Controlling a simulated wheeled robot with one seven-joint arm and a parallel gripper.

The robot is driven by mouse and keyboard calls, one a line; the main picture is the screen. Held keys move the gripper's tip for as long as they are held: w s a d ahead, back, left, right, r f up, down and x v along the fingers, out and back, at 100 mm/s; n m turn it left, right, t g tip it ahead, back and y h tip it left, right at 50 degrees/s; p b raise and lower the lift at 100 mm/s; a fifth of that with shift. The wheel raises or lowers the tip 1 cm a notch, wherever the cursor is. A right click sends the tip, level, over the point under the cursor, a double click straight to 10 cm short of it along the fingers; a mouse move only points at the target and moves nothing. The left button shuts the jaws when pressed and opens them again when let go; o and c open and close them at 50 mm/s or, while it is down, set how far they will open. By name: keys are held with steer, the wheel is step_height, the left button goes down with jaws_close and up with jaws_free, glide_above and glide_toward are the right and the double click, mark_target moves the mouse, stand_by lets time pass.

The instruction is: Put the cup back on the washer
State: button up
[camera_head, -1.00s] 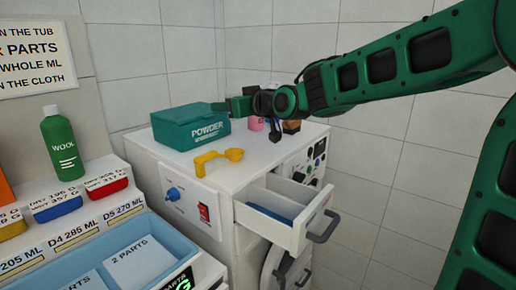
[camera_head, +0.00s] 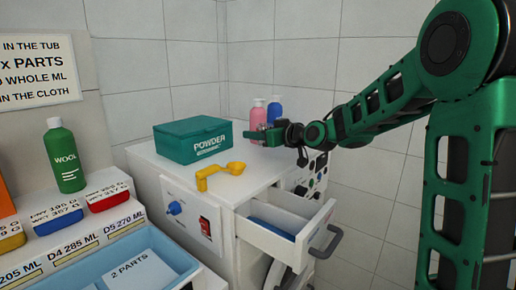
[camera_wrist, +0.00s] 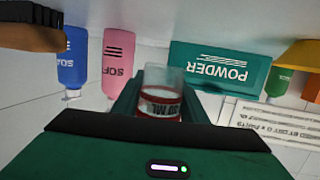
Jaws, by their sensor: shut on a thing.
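A small clear cup (camera_wrist: 162,93) with a red band and dark lettering sits between my gripper's fingers (camera_wrist: 160,103) in the wrist view, which looks upside down. My gripper (camera_head: 262,136) is shut on the cup. In the head view it is at the back right of the white washer's top (camera_head: 150,157), in front of the pink and blue bottles. The cup is too small there to make out clearly. I cannot tell whether it touches the top.
A teal powder box (camera_head: 192,140) and a yellow scoop (camera_head: 218,174) stand on the washer, left of my gripper. Pink (camera_head: 258,112) and blue (camera_head: 274,110) bottles stand behind it. The washer's drawer (camera_head: 275,240) is open. A brown object (camera_wrist: 30,37) shows close in the wrist view.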

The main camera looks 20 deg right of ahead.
mark_target(258, 155)
steer(key=shift+w+d+f, duration=0.1)
steer(key=shift+d+f, duration=0.15)
step_height(258, 155, down, 4)
steer(key=shift+r, duration=0.1)
steer(key=o, duration=1.1)
steer(key=v, duration=1.2)
steer(key=shift+r, duration=0.15)
